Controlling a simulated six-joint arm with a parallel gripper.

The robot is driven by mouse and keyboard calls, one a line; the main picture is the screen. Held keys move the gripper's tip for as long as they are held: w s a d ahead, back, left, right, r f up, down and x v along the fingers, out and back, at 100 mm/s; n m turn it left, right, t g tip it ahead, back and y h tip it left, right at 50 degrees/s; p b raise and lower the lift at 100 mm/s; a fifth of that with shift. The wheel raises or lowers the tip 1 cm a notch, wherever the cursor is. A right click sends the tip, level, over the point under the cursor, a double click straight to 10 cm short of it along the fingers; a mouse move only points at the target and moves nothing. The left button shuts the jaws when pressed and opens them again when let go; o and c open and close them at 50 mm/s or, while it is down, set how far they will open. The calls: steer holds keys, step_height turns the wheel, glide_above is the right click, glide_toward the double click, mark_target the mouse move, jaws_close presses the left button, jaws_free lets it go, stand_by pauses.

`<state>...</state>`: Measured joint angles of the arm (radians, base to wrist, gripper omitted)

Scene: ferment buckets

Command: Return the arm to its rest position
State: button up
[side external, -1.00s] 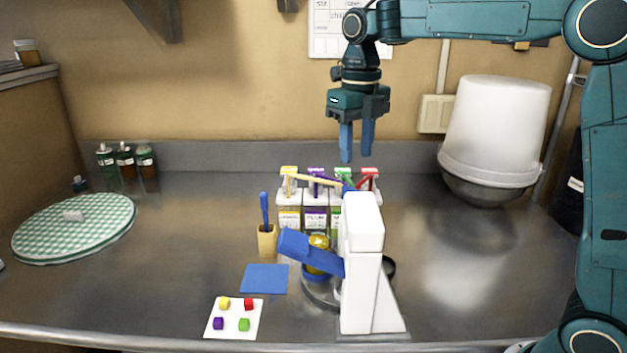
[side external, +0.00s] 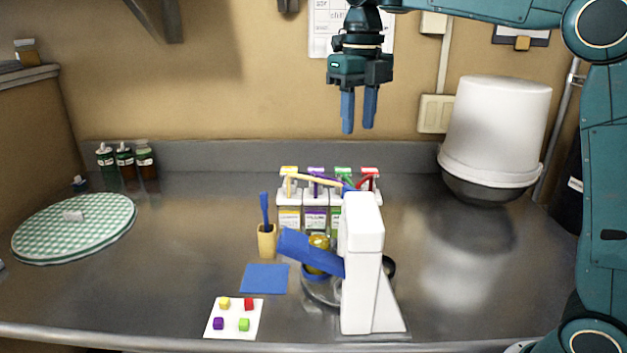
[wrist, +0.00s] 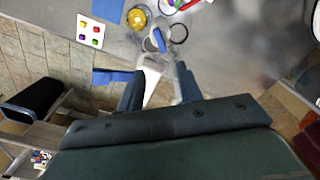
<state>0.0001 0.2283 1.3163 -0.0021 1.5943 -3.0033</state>
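My gripper (side external: 359,112) hangs high above the counter in the side external view, its two blue fingers pointing down. The fingers are apart with nothing between them, so it is open and empty. The wall shows behind it, and it is well clear of everything on the counter. In the wrist view, my gripper (wrist: 158,85) also shows its fingers spread, with a white stand far below between them.
Below stand the white stand (side external: 362,262) with a blue arm, several labelled containers (side external: 315,218), and a wooden holder (side external: 267,242). A blue mat (side external: 264,279) and a white card (side external: 232,331) with coloured cubes lie in front. A white bucket (side external: 496,125) stands at right.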

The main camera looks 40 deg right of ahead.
steer(key=s+f+m+t, duration=0.2)
steer(key=s+f+m, duration=0.3)
steer(key=s+m, duration=0.7)
steer(key=s+f+m+t, duration=0.3)
steer(key=s+m, duration=0.9)
steer(key=m, duration=1)
steer(key=shift+s+f+t, duration=0.25)
steer(key=shift+f+t, duration=0.05)
steer(key=shift+f, duration=0.85)
steer(key=shift+o, duration=0.3)
